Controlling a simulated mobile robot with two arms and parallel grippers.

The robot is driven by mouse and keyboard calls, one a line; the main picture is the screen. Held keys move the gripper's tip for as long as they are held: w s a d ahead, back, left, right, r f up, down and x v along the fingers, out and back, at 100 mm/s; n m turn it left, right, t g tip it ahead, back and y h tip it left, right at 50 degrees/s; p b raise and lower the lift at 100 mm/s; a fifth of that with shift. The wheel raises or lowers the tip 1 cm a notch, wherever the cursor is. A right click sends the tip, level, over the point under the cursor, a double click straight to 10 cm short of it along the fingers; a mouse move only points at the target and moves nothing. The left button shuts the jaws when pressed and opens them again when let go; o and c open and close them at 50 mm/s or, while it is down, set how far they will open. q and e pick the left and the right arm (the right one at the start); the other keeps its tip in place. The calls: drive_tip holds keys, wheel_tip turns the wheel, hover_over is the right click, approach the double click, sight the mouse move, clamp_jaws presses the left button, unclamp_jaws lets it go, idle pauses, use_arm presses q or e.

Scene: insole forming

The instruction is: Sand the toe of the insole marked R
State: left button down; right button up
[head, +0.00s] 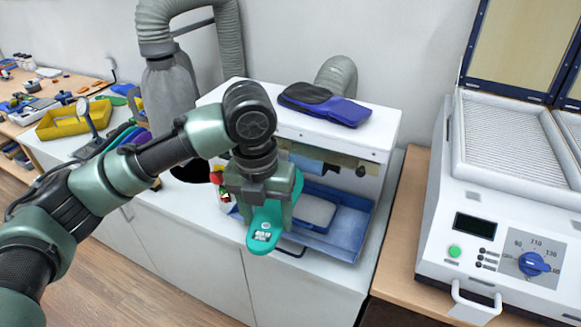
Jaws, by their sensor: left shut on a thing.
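My left gripper (264,200) is shut on a teal insole (262,235) and holds it in front of the white sanding machine (372,148). One end of the insole, with a white printed label, points down toward the front; much of the rest is hidden by my gripper. I cannot read the mark on it. The machine's opening and part of its inside are behind my gripper and the insole, and I cannot tell whether the insole touches anything there. My right gripper is not in view.
A blue tray (345,240) sits low in the machine's front. A dark and blue pad (325,104) lies on its top. A white heating press (500,190) with a blue dial stands at right. A yellow bin (75,120) and tools lie at left.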

use_arm(q)
drive_tip(key=shift+w+d+p, duration=0.15)
drive_tip(key=shift+w+p, duration=0.15)
drive_tip(key=shift+w, duration=0.1)
idle(0.5)
drive_tip(key=shift+p, duration=0.5)
drive_tip(key=shift+w+p, duration=0.1)
drive_tip(key=shift+p, duration=0.9)
idle(1.1)
drive_tip(key=shift+p, duration=0.45)
idle(0.5)
drive_tip(key=shift+a, duration=0.2)
